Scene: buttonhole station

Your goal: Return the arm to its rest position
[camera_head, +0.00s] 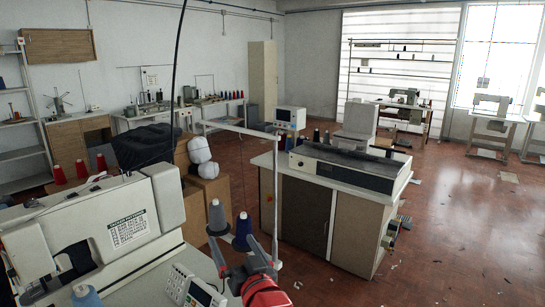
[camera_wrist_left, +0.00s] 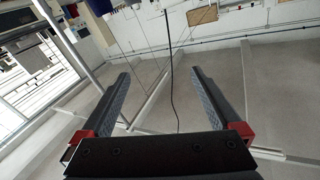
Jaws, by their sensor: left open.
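My left gripper (camera_head: 238,250) shows at the bottom middle of the head view, red and dark grey, in front of the thread cones at the right end of the sewing machine table. In the left wrist view the two dark ridged fingers of my left gripper (camera_wrist_left: 165,88) stand wide apart with nothing held between them. A thin black cable runs through the gap in the background. Most of my left arm is out of the head view. My right gripper is not in view.
A white sewing machine (camera_head: 130,225) stands close at the left. A grey cone (camera_head: 217,216) and a blue cone (camera_head: 243,230) stand beside the gripper. A thin white thread stand (camera_head: 275,205) rises behind it. A cabinet (camera_head: 330,215) stands beyond; red floor (camera_head: 450,240) is open at right.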

